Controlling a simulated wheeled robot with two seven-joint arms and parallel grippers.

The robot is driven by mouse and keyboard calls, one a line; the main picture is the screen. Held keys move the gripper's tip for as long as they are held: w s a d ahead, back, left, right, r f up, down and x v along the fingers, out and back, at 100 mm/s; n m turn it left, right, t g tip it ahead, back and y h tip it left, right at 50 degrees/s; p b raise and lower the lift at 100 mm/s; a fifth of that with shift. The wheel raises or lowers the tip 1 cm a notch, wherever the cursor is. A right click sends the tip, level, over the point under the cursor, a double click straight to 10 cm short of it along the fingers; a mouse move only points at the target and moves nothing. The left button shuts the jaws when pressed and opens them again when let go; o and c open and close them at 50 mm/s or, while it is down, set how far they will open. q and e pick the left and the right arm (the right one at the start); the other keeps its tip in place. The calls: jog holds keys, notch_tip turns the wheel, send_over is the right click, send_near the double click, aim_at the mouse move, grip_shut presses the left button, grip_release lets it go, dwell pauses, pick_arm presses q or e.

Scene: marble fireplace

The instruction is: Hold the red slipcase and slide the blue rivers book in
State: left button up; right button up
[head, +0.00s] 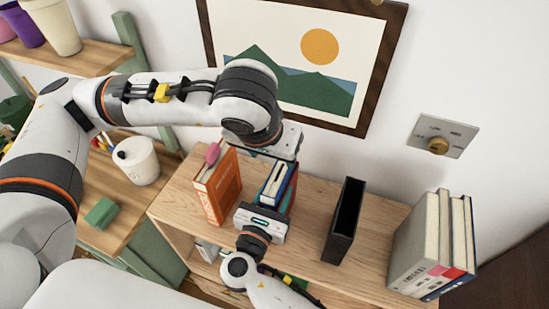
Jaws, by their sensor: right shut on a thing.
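The red slipcase (291,203) stands upright on the wooden shelf top, mostly hidden behind my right gripper. My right gripper (262,205) comes up from the front and is shut on it. The blue rivers book (267,191) shows at the slipcase's top with pale page edges; how deep it sits inside is hard to tell. My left gripper (270,154) reaches over from the left, right above the blue book. Its fingertips are mostly hidden by its own wrist, so I cannot tell its opening or whether it touches the book.
An orange book (223,190) stands close on the left. A black slipcase (344,222) stands apart on the right, with several pale books (420,245) beyond. Bare shelf lies between them. A framed picture (375,75) hangs behind; a white pot (137,163) stands left.

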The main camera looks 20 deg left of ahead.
dwell(0.3)
jog(key=o, duration=1.1)
jog(key=shift+o, duration=0.2)
jog(key=s, duration=1.2)
jog(key=shift+a, duration=0.2)
jog(key=shift+s, duration=0.1)
